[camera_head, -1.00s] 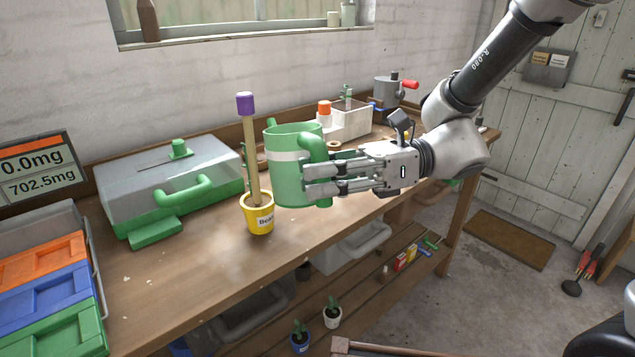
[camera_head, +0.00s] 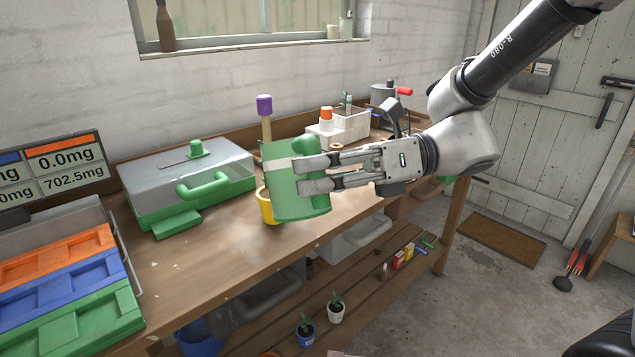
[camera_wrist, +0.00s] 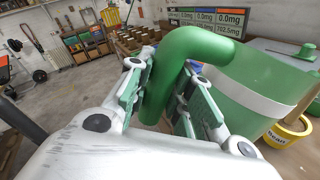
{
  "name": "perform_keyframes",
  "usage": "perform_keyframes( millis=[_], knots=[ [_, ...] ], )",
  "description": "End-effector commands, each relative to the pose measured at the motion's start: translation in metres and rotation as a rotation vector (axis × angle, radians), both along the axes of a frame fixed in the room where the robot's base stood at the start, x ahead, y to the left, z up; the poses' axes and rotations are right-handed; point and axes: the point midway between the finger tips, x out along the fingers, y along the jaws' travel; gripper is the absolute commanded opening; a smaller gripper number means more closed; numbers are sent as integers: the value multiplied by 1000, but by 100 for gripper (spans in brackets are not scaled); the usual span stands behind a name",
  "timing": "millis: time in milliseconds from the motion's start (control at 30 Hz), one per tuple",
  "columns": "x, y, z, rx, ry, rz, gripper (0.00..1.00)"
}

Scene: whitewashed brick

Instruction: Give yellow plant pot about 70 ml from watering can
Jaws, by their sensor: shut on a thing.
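The green watering can (camera_head: 284,198) with a white band is held above the workbench in the head view, its top leaning a little to the left. My gripper (camera_head: 301,176) is shut on its handle (camera_wrist: 163,82), which shows between the fingers in the wrist view, with the can body (camera_wrist: 235,98) to the right. The yellow plant pot (camera_head: 266,208) stands on the bench just behind the can, which hides most of it in the head view. A wooden stick with a purple top (camera_head: 264,106) rises from it. The wrist view shows the pot (camera_wrist: 290,131) and part of its label. No water is visible.
Orange, blue and green bins (camera_head: 75,290) are at the front left, below a display (camera_head: 62,165) reading 0.0mg and 702.5mg. A white box (camera_head: 345,127) stands behind my gripper. The front bench strip is clear.

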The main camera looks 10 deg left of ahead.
Motion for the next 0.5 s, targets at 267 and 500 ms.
perform_keyframes(
  millis=[267,500],
  knots=[
    [19,12,24,-152,251,3,0],
    [41,25,34,-251,414,2,0]
  ],
)
